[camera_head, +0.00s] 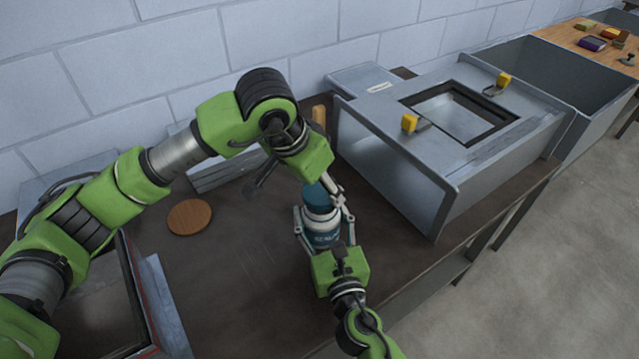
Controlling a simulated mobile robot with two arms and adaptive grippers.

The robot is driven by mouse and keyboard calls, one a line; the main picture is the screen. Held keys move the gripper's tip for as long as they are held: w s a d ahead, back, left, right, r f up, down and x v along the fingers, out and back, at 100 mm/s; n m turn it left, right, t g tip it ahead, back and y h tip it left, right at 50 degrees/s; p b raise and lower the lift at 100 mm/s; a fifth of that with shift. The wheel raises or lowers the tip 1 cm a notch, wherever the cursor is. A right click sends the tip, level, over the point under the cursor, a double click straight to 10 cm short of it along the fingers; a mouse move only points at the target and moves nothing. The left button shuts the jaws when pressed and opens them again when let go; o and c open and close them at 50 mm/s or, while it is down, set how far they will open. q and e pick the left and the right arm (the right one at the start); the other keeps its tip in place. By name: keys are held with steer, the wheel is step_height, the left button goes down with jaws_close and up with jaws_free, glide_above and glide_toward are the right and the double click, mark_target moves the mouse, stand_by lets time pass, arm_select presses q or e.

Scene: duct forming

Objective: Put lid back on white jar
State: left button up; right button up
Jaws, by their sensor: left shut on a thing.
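The white jar (322,223) stands upright on the dark workbench, with a teal label band on its lower part. A teal lid (317,197) is at the jar's mouth, directly above the white shoulder; I cannot tell whether it is fully seated. My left gripper (328,191) reaches down from above and is shut on the lid, with its fingers partly hidden by the wrist. My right gripper (324,232) comes from the front with one finger on each side of the jar, and appears closed around its body.
A round wooden disc (189,217) lies on the bench (235,290) to the left. A grey metal machine (440,170) with yellow clamps stands close on the right. A framed panel sits at lower left. The front middle of the bench is clear.

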mark_target(317, 193)
arm_select(q)
steer(key=shift+f, duration=0.9)
steer(key=shift+f, duration=0.5)
steer(key=shift+f, duration=0.1)
arm_select(e)
jaws_close()
arm_select(q)
steer(key=shift+m+g+h, duration=0.5)
steer(key=shift+m, duration=1.2)
steer(key=o, duration=0.7)
steer(key=shift+c, duration=0.2)
